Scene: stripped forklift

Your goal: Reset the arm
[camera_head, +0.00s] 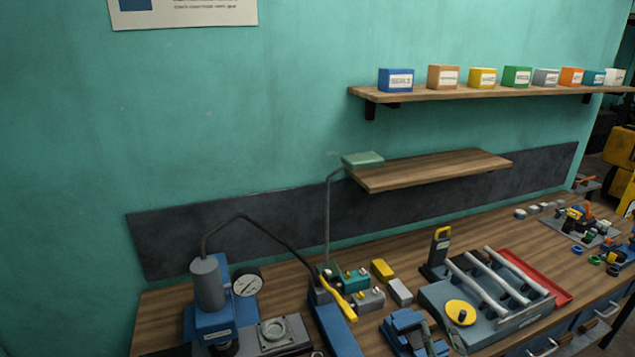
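The task names the arm, but I make out neither of my arms in the head view. No fingers of my left or right gripper can be made out. A blue press (211,305) with a round dial gauge (247,281) stands at the left of the wooden workbench (165,300). A blue lever device (335,328) with a yellow handle (338,295) stands in the middle. A blue vise (406,331) is right of it, cut by the bottom edge.
A grey fixture (437,297) with several rods stands next to a red tray (534,276). Small parts lie at the bench's right. A low shelf (432,169) and an upper shelf (480,93) with several coloured boxes jut from the wall. A lamp (363,159) rises mid-bench.

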